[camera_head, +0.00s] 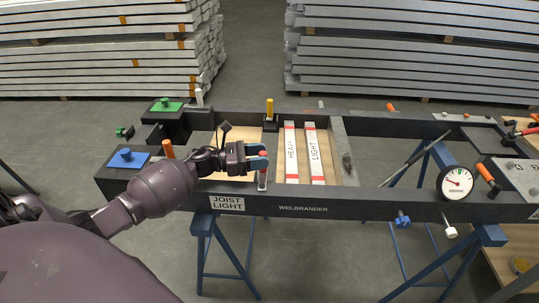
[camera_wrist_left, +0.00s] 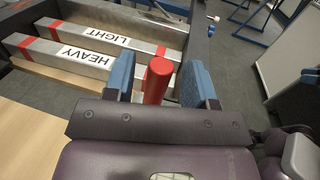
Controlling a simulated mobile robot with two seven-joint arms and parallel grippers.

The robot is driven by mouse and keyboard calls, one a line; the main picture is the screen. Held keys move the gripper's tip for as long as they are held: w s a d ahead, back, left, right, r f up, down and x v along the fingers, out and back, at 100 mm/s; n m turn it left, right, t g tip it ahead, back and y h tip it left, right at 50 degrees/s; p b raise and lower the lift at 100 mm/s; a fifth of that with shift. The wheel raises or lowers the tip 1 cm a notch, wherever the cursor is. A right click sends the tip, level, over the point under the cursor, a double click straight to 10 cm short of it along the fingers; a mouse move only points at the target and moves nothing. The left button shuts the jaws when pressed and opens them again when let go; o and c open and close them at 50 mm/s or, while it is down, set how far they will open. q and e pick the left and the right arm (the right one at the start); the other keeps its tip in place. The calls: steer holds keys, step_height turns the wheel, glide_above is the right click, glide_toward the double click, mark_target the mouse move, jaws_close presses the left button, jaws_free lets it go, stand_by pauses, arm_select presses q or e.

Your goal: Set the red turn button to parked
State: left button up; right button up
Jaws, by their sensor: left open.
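The red turn button (camera_head: 263,173) stands on the front beam of the dark frame, just left of the joists, with a grey lower part in the head view. In the left wrist view it is a red upright cylinder (camera_wrist_left: 157,82). My left gripper (camera_head: 258,158) is at the button, coming from the left. Its two blue fingers (camera_wrist_left: 160,72) are open, one on each side of the button. No clear contact shows. Which way the button is turned cannot be told. My right gripper is not in view.
Two joists marked HEAVY (camera_head: 291,152) and LIGHT (camera_head: 314,152) lie across the frame right of the gripper. A yellow button (camera_head: 270,108) stands on the back beam. An orange post (camera_head: 168,149) and a blue-topped block (camera_head: 127,158) are at the left. A dial gauge (camera_head: 457,182) is at the right.

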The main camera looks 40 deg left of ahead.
arm_select(q)
steer(key=x, duration=0.3)
jaws_close()
stand_by(0.4)
